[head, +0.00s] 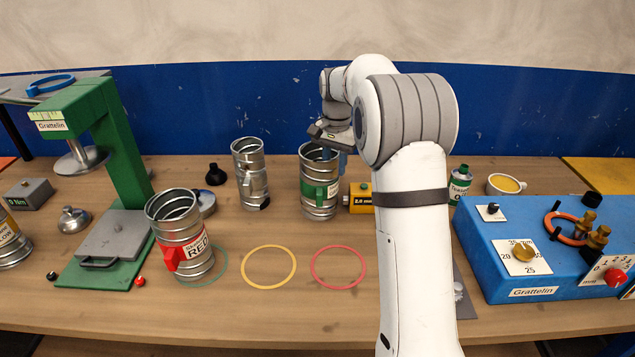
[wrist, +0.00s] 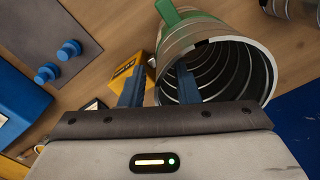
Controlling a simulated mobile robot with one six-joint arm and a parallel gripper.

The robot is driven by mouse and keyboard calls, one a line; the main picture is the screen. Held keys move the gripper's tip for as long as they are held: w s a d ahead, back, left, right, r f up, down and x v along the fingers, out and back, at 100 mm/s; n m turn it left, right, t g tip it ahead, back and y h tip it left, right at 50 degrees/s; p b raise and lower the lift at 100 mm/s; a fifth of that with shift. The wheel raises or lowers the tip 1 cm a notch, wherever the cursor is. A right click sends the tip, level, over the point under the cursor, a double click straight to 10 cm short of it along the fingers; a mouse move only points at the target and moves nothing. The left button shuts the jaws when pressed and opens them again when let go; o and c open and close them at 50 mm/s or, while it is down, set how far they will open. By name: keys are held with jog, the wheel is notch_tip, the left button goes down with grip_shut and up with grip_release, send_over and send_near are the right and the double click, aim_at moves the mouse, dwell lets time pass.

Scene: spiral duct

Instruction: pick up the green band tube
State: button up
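The green band tube (head: 319,190) is a ribbed metal tube with a green band, standing upright toward the back middle of the table. In the wrist view its open mouth (wrist: 262,75) faces the camera, with the green band (wrist: 167,14) at its far side. My gripper (head: 336,154) is at the tube's rim from above. In the wrist view my gripper (wrist: 158,88) has its two blue fingers apart, one inside the mouth and one outside the wall. A gap shows between the outer finger and the wall. The finger tips are partly hidden.
A yellow block (head: 361,198) stands close to the tube's right. Another metal tube (head: 250,173) stands to its left. The red-labelled tube (head: 184,236) is front left, over a green ring. Yellow (head: 268,286) and red (head: 338,286) rings lie on clear table in front.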

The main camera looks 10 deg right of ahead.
notch_tip(320, 180, down, 3)
jog(key=shift+d+r, duration=0.1)
jog(key=shift+c, duration=0.4)
grip_shut()
dwell(1.0)
